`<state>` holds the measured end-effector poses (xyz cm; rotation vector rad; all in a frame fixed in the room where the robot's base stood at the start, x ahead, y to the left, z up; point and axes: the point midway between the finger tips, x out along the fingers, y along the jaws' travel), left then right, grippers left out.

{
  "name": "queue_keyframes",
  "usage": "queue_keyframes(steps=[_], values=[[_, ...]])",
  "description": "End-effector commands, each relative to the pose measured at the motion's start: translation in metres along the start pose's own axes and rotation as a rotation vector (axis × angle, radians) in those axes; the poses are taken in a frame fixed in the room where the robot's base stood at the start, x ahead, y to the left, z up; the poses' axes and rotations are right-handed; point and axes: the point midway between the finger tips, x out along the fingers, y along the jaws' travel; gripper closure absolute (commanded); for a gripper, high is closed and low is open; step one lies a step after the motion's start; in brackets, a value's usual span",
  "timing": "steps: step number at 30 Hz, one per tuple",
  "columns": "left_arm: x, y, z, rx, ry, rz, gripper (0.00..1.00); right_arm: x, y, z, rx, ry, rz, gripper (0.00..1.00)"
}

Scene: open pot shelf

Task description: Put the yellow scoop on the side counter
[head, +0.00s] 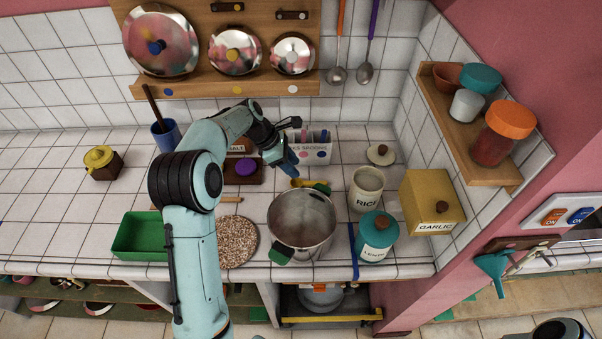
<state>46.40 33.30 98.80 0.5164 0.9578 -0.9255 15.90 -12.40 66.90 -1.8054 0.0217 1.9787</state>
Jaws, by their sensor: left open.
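A small yellow scoop (300,183) lies at the back rim of the steel pot (302,222); I cannot tell whether it touches the pot. The pot has green handle grips, and one is close to the scoop's right end. My left gripper (287,162) is open and empty, just above and behind the scoop, pointing down at it. Part of the gripper overlaps the spoon box behind. A tiled side counter (545,259) shows only partly at the right edge, beyond the pink wall. My right gripper is not in view.
A spoon box (313,153) is behind. A green tray (140,236) is left. A teal funnel (492,265) hangs by the pink wall.

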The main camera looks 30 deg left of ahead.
Motion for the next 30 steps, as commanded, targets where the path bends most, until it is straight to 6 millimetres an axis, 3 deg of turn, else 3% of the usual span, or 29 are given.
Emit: queue_keyframes(steps=[3, 9, 30], values=[[-0.023, 0.001, 0.001, 0.000, -0.001, 0.004, 0.59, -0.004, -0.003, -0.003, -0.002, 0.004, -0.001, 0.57], [-0.038, 0.000, 0.000, 0.000, 0.000, 0.001, 0.59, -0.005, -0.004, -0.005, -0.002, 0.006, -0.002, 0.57], [-0.039, 0.000, 0.000, 0.000, 0.000, 0.000, 0.59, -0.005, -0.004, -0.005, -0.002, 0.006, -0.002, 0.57]])
